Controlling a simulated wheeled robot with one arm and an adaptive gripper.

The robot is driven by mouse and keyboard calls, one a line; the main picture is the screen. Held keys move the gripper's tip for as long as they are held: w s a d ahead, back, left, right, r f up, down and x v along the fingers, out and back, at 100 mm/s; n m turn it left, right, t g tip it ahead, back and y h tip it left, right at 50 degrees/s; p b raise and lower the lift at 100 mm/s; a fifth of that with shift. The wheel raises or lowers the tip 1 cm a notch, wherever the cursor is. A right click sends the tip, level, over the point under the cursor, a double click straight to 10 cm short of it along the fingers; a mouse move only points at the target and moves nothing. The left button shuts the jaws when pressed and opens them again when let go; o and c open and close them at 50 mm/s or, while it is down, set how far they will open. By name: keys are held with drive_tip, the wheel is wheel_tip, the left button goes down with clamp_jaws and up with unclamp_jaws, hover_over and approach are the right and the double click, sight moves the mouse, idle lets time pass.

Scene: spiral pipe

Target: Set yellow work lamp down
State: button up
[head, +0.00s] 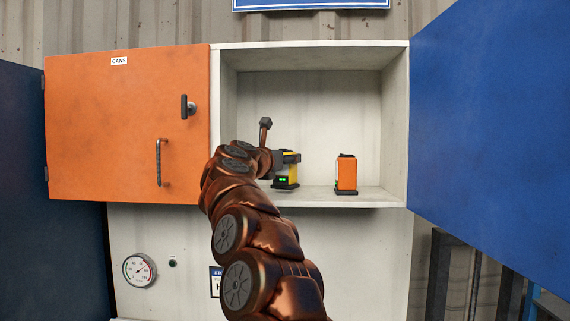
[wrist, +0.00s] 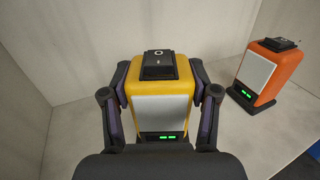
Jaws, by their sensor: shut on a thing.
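The yellow work lamp (head: 290,171) is in the open white cabinet compartment, at or just above its floor. In the wrist view the lamp (wrist: 160,82) is upright, with a black switch on top, a pale front panel and green lights low on the front. My gripper (head: 276,163) is shut on it. In the wrist view my gripper's fingers (wrist: 160,115) press on both its sides. The lamp's base is partly hidden by my gripper in the wrist view, so I cannot tell whether it touches the shelf.
An orange lamp (head: 346,175) stands to the right on the shelf (head: 320,197), apart from the yellow one; it also shows in the wrist view (wrist: 263,75). A shut orange door (head: 130,120) is at left. An open blue door (head: 490,140) is at right.

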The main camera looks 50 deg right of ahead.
drive_tip(key=shift+f, duration=0.5)
drive_tip(key=shift+f, duration=0.2)
drive_tip(key=o, duration=1.4)
drive_tip(key=shift+r, duration=0.1)
drive_tip(key=shift+r, duration=0.15)
drive_tip(key=shift+a, duration=0.35)
drive_tip(key=b+v, duration=0.4)
drive_tip(key=v, duration=0.6)
drive_tip(key=shift+s+a, duration=0.3)
drive_tip(key=shift+a, duration=0.35)
